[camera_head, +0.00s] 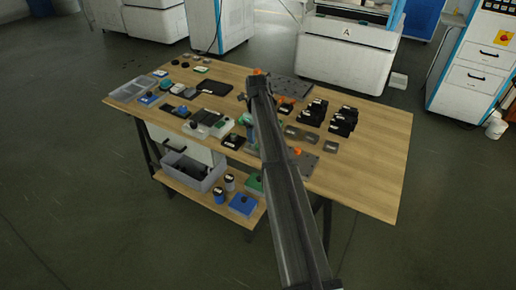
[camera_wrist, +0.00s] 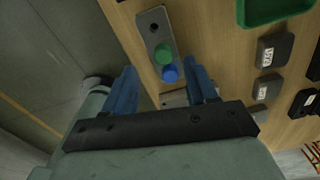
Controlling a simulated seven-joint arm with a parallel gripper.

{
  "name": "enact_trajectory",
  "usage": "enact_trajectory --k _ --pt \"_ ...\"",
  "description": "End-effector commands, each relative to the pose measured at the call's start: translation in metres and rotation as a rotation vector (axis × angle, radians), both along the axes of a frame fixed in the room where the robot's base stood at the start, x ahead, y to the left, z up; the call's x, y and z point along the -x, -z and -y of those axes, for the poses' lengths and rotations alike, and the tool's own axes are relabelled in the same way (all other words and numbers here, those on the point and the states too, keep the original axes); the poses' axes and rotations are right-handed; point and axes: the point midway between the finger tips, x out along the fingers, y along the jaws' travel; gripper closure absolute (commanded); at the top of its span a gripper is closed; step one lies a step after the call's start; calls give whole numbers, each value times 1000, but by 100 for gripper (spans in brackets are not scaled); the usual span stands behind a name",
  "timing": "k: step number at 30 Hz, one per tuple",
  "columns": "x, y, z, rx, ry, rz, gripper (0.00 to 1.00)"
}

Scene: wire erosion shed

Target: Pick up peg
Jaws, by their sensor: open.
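In the wrist view a green round peg-like piece (camera_wrist: 163,53) and a blue one (camera_wrist: 170,73) show close together, seen from above. The green one is on a grey plate (camera_wrist: 153,17) with a dark hole; the blue one is at or just past the plate's near end. My gripper (camera_wrist: 163,70) is open, its two blue fingers apart on either side of the blue piece, with nothing held. I cannot tell how far above the pieces the fingertips are. In the head view my arm hides most of the gripper and these pieces.
A wooden table (camera_head: 375,165) carries several dark blocks (camera_head: 343,121), grey plates and small parts. A green tray (camera_wrist: 272,12) and labelled dark blocks (camera_wrist: 273,50) lie to the right in the wrist view. The table's right end is bare.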

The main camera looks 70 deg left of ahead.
Motion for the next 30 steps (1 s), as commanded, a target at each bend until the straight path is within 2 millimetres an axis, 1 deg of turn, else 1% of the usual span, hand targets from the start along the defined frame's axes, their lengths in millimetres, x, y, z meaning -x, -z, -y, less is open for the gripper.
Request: enact_trajectory --k 5,15,18,23,25,30 --pt "-1 8 0 0 0 0 43" --pt "-5 49 1 0 -1 0 43" --pt "-5 53 1 -1 -1 0 43" --pt "-5 53 1 -1 -1 0 43" --pt "-5 53 1 -1 -1 0 47" --pt "-5 53 1 -1 -1 0 63"
